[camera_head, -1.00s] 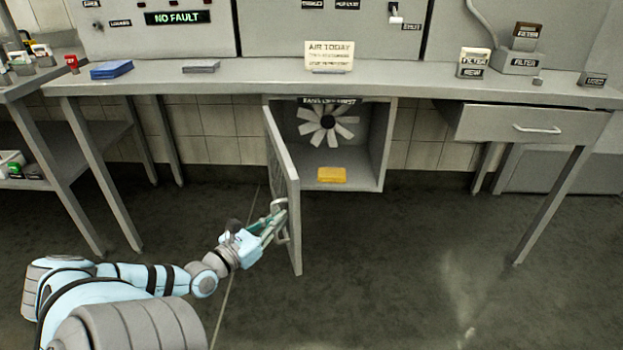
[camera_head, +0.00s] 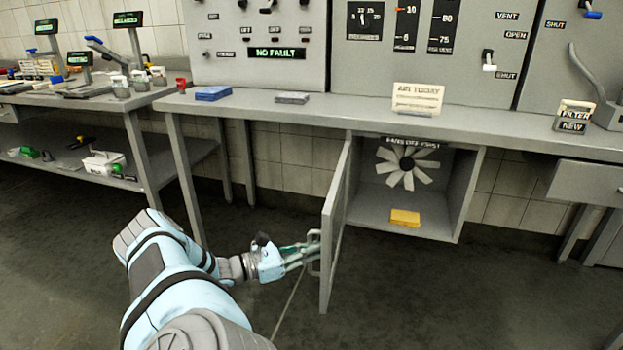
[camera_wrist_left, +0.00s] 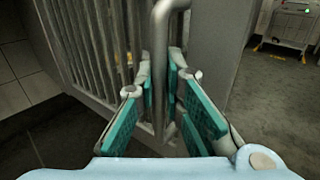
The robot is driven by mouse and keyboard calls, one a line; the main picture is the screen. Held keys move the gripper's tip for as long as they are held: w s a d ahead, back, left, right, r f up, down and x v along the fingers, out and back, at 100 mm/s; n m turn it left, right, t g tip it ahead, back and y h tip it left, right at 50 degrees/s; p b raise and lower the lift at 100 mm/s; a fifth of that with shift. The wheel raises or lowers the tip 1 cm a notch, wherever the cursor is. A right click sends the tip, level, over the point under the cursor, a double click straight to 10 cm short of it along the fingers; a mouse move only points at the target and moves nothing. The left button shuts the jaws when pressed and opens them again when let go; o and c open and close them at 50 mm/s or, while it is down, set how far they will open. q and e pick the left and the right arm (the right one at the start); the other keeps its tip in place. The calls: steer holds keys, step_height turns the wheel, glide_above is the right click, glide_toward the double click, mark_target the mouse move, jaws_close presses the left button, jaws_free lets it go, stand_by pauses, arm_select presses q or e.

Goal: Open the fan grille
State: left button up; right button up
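The fan grille (camera_head: 339,225) is a grey hinged door under the bench, swung well out from the left side of the fan box (camera_head: 432,213). The white-bladed fan (camera_head: 407,166) inside is exposed. My left gripper (camera_head: 304,256) is at the grille's outer side, at its handle (camera_head: 313,246). In the left wrist view, the upright bar of the handle (camera_wrist_left: 159,70) runs between the teal finger pads (camera_wrist_left: 160,92), which are closed in around it. The slats of the grille (camera_wrist_left: 95,45) show behind. My right gripper is not in view.
A yellow block (camera_head: 405,217) lies on the box floor. The bench (camera_head: 360,122) runs above the box, with its legs to the left. A drawer (camera_head: 590,185) is at right. The floor (camera_head: 430,295) in front of the box is clear.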

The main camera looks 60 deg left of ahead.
arm_select(q)
steer(key=o, duration=0.4)
stand_by(0.7)
